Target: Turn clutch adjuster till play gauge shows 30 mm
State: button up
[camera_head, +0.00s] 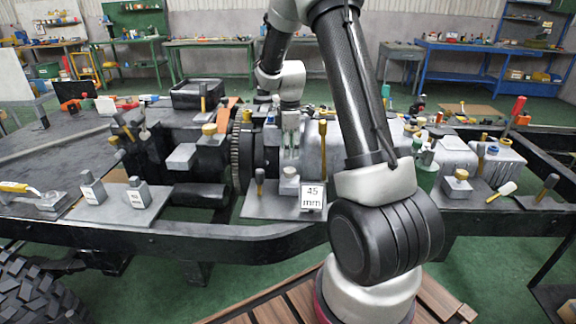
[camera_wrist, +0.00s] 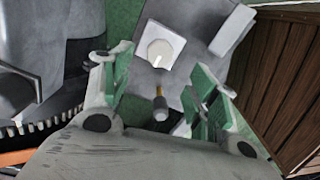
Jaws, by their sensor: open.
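The play gauge (camera_head: 312,196) is a white sign reading 45 mm on a grey plate (camera_head: 262,207) at the front of the chassis. Left of it is a pale round knob on a small block (camera_head: 289,182), apparently the clutch adjuster. In the wrist view the knob (camera_wrist: 159,52) shows a pale pointer mark. My gripper (camera_head: 290,148) points down above the knob, open and empty. Its green-padded fingers (camera_wrist: 158,95) are spread wide, apart from the knob.
A large toothed flywheel (camera_head: 243,155) stands left of my gripper. Two small labelled blocks (camera_head: 93,188) (camera_head: 138,193) sit on the left plate. More levers and a yellow-knobbed block (camera_head: 457,186) stand to the right. Green floor shows below the chassis rail (camera_head: 160,236).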

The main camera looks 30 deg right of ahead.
aim_at(290, 169)
jog(key=shift+n, duration=0.4)
jog(key=shift+f, duration=0.3)
notch_tip(290, 169, down, 7)
jog(key=shift+f, duration=0.1)
jog(key=c, duration=1)
